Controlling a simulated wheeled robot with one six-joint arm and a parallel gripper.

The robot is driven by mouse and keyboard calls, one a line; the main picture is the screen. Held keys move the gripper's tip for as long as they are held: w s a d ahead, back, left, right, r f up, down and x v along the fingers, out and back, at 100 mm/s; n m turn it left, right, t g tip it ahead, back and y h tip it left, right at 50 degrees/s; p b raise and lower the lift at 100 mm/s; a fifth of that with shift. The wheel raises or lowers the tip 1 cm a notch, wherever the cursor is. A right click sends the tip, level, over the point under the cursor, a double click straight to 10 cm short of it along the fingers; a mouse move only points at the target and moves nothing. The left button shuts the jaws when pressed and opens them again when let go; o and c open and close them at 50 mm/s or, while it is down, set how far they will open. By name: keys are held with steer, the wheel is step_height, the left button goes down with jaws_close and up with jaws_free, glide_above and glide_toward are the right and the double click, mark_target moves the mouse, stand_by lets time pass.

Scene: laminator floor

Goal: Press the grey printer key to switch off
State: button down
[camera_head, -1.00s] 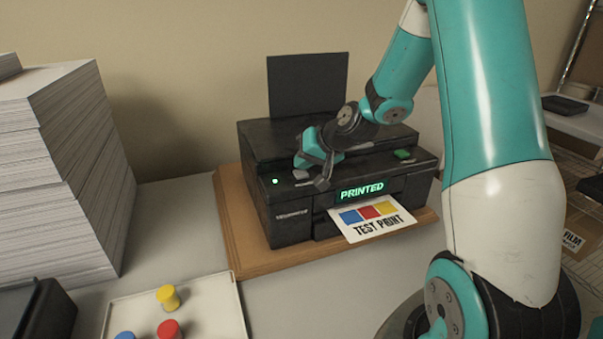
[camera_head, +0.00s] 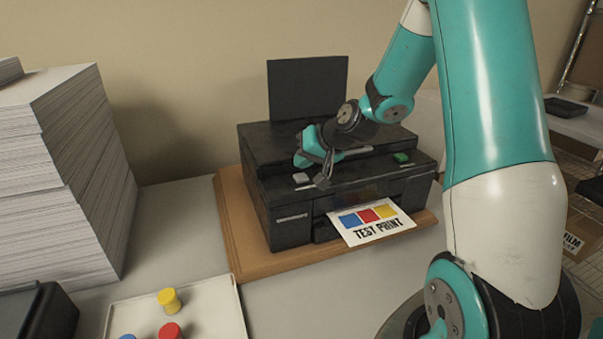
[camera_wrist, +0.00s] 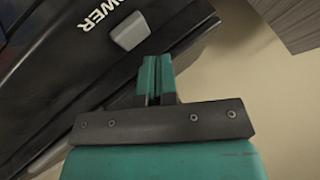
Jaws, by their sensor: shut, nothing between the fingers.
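The black printer (camera_head: 290,229) stands on a wooden board, its display dark and its left indicator light unlit. The grey key (camera_head: 301,177) is on the left of its top front edge. In the wrist view the grey key (camera_wrist: 130,31) sits beside the word POWER. My gripper (camera_head: 322,182) is shut and empty, just right of the grey key. In the wrist view my gripper's fingertips (camera_wrist: 156,62) are together, below and right of the key, apart from it in the picture. A green key (camera_head: 402,157) is on the printer's right. A TEST PRINT sheet (camera_head: 372,222) sticks out in front.
Tall paper stacks (camera_head: 70,180) stand at the left. A white tray (camera_head: 220,305) with yellow, red and blue pegs lies at the front left. The wooden board (camera_head: 250,268) extends under the printer. Grey tabletop is clear at the front middle.

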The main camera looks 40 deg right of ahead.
mark_target(303, 175)
step_height(303, 175, up, 6)
steer(key=p, duration=0.4)
stand_by(0.4)
stand_by(0.3)
steer(key=s+a+n+g+y+b, duration=0.1)
steer(key=s+a+n+g+b, duration=0.15)
steer(key=s+a, duration=0.45)
steer(key=s+a+n+g+y+b, duration=0.1)
steer(key=s+a+n+g+b, duration=0.2)
steer(key=a, duration=0.8)
steer(key=s+a+f+n+g+b, duration=0.1)
steer(key=s+a+n+b, duration=0.1)
steer(key=s, duration=0.6)
steer(key=s+a+f+n+g+b, duration=0.1)
steer(key=s+a+n, duration=0.3)
steer(key=s, duration=0.4)
steer(key=shift+s+a+f+g+h+b, duration=0.2)
steer(key=shift+a+f+g+h+b, duration=0.15)
steer(key=shift+b, duration=0.3)
